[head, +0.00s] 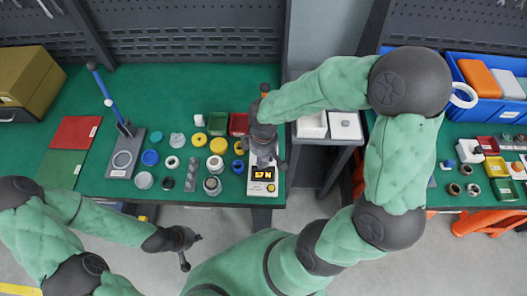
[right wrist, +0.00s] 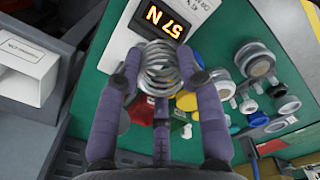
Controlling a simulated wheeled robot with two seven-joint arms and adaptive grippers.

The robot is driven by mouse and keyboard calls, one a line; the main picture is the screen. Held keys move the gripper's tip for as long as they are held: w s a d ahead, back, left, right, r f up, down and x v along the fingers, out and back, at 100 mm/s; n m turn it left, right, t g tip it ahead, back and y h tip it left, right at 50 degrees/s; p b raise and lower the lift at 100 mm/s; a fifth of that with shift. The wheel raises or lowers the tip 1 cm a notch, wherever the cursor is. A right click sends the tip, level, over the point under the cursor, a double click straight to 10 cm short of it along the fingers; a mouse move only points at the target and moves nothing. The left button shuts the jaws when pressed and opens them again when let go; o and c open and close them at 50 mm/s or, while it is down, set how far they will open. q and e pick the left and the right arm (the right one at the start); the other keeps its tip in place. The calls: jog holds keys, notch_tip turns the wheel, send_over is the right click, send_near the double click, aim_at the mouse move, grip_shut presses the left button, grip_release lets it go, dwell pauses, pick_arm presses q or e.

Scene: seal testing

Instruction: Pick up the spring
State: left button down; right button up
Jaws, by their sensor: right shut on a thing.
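The spring (right wrist: 160,68) is a silvery metal coil in the right wrist view. The fingers of my right gripper (head: 264,158) are closed around its sides. In the head view my right gripper hides the spring. I cannot tell whether the spring touches the gauge. My left gripper (head: 190,252) is open and empty, off the front edge of the green table.
The green table (head: 200,85) holds several rings, caps and jars left of the gauge, with a green bin (head: 218,124) and a red bin (head: 239,124) behind. A lever press (head: 122,130) stands further left. A gap with a grey cart separates the right table.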

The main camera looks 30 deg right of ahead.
jog(key=s+a+r+p, duration=0.1)
jog(key=s+a+r, duration=0.2)
jog(key=s, duration=0.4)
jog(key=shift+a+r, duration=0.25)
jog(key=shift+a, duration=0.35)
jog(key=shift+s, duration=0.15)
